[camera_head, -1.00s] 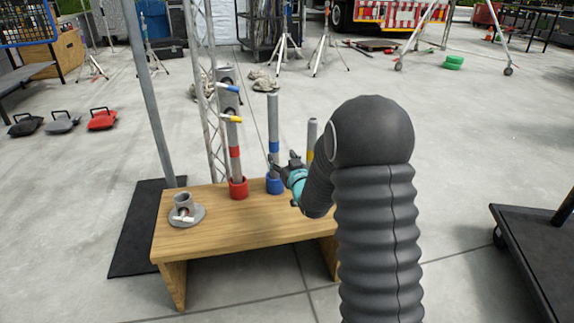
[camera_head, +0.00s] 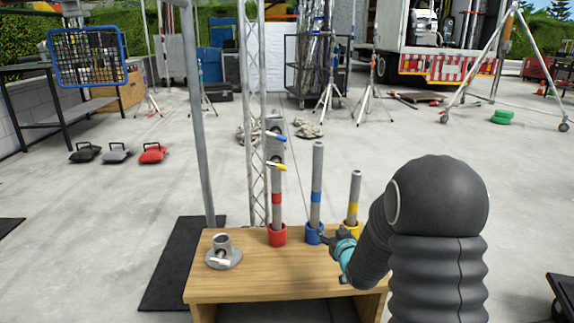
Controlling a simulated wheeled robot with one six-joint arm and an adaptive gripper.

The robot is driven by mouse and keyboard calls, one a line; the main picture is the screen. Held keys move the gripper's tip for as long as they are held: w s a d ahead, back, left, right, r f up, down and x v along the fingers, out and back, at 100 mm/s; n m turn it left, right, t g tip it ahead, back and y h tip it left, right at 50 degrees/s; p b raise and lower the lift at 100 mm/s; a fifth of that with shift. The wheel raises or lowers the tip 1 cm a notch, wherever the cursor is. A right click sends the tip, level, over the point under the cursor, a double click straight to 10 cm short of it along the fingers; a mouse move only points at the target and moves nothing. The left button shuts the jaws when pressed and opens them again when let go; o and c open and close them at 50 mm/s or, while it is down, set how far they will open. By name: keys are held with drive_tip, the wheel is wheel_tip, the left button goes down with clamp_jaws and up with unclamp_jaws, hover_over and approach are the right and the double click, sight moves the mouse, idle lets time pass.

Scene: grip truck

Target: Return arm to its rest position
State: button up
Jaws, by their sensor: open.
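My arm reaches in from the right, and my gripper (camera_head: 326,238) is small and dark with a teal body. It is open, low beside the blue holder (camera_head: 313,236) on the wooden bench (camera_head: 245,280). A grey tube with a blue band (camera_head: 317,185) stands upright in that holder. I cannot tell whether the fingers touch it. A red-banded tube (camera_head: 277,198) stands in a red holder (camera_head: 277,236), and a shorter yellow-banded tube (camera_head: 353,199) stands in a yellow holder (camera_head: 351,227) behind my gripper, partly hidden.
A grey round flanged socket (camera_head: 223,255) sits at the bench's left end. A metal pole (camera_head: 199,130) and a lattice truss (camera_head: 252,130) rise close behind the bench. A black mat (camera_head: 175,270) lies at left. Open concrete floor lies beyond.

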drive_tip(key=f, duration=0.1)
drive_tip(key=s+f+g, duration=0.1)
drive_tip(key=f, duration=0.1)
drive_tip(key=d+f+g, duration=0.1)
drive_tip(key=shift+s+f+h, duration=0.15)
drive_tip(key=shift+s+h, duration=0.15)
drive_tip(key=shift+s, duration=0.1)
drive_tip(key=s+g, duration=0.1)
drive_tip(key=s+d+f+g, duration=0.1)
drive_tip(key=s, duration=0.1)
drive_tip(key=s+f+g+h, duration=0.1)
drive_tip(key=shift+s+d+f+m, duration=0.15)
drive_tip(key=shift+s+f+m, duration=0.1)
drive_tip(key=shift+s+m, duration=0.15)
drive_tip(key=s+a+r+g+p, duration=0.1)
drive_tip(key=s+r+g+p, duration=0.15)
drive_tip(key=s+r, duration=0.55)
drive_tip(key=s+a+r+m+g+p, duration=0.1)
drive_tip(key=s+r+g+p, duration=0.3)
drive_tip(key=s, duration=0.7)
drive_tip(key=s+a+r+g, duration=0.1)
drive_tip(key=s+a+r, duration=0.1)
drive_tip(key=s+r, duration=0.65)
drive_tip(key=s+a+r+t+p, duration=0.1)
drive_tip(key=s+r+t+p, duration=0.2)
drive_tip(key=s+r, duration=0.3)
wheel_tip(320, 180, up, 4)
drive_tip(key=shift+s+a+f+p, duration=0.15)
drive_tip(key=shift+f+p, duration=0.1)
drive_tip(key=shift+p, duration=0.4)
